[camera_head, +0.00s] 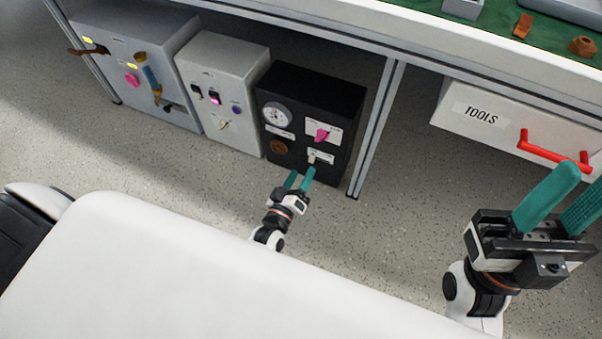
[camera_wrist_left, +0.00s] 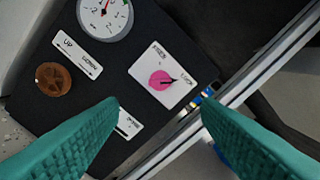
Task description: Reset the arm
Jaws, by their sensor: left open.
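The black control box (camera_head: 345,100) stands on the floor under the table. It carries a pink rotary knob (camera_head: 321,135) on a white plate. In the left wrist view the pink knob (camera_wrist_left: 160,80) has a dark pointer aimed toward the right label; the lettering is hard to read. A brown round knob (camera_head: 279,147) sits beside an UP/DOWN label, and a dial gauge (camera_head: 277,115) is above it. A small white-plated switch (camera_head: 320,157) is low on the box, partly hidden by a finger in the wrist view. My left gripper (camera_head: 299,178) is open and empty before the box's lower part. My right gripper (camera_head: 584,180) is open and empty.
Two grey control boxes (camera_head: 155,45) (camera_head: 225,60) stand left of the black one. A metal table leg (camera_head: 375,130) is close on its right. A white TOOLS drawer (camera_head: 480,115) with a red handle (camera_head: 553,152) is near my right gripper. The floor in front is clear.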

